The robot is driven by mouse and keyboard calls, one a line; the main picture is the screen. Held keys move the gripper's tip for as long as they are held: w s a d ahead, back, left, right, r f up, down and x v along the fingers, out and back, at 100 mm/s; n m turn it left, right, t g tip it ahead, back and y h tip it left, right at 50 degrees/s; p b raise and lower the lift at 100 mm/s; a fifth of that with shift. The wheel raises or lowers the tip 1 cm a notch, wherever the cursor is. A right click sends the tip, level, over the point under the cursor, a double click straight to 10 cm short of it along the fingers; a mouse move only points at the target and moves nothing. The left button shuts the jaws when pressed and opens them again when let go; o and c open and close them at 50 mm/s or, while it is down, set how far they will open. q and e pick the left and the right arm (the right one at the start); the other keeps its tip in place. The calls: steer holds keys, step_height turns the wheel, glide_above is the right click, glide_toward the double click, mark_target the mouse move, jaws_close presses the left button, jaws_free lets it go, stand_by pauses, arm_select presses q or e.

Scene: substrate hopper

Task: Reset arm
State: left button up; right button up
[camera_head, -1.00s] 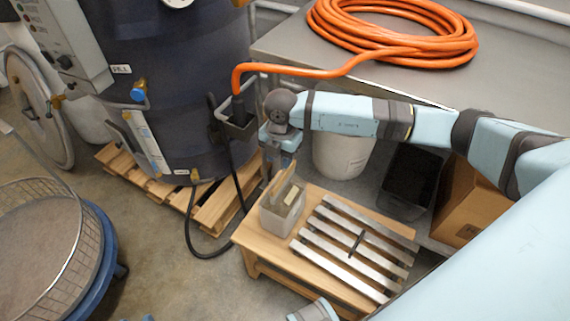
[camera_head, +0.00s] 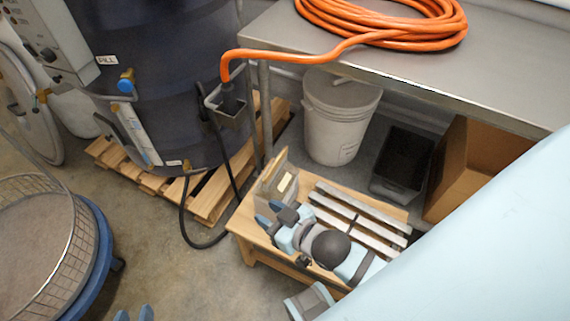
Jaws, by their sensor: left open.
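My right arm is folded low over the slatted wooden table (camera_head: 245,230), coming in from the right. Its gripper (camera_head: 270,214) points left, just in front of a grey-beige container (camera_head: 284,170) on the table. Its two blue fingertips look apart, with nothing visible between them. I cannot tell whether it touches the container, whose lower part is hidden. My left gripper (camera_head: 133,313) shows only its two blue fingertips at the bottom edge, apart and empty, over the floor.
An orange hose (camera_head: 385,28) lies coiled on the metal bench (camera_head: 300,55) and runs to a holder (camera_head: 232,108) by the dark hopper (camera_head: 165,80). A white bucket (camera_head: 340,115), black bin (camera_head: 403,160) and cardboard box (camera_head: 470,165) stand below. A mesh sieve (camera_head: 40,240) is at left.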

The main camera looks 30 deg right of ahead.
steer(key=s+f+g, duration=0.1)
steer(key=s, duration=0.1)
steer(key=s+d+f+g, duration=0.1)
steer(key=s+f, duration=0.1)
steer(key=shift+d+f+m+h, duration=0.15)
steer(key=shift+m+h, duration=0.15)
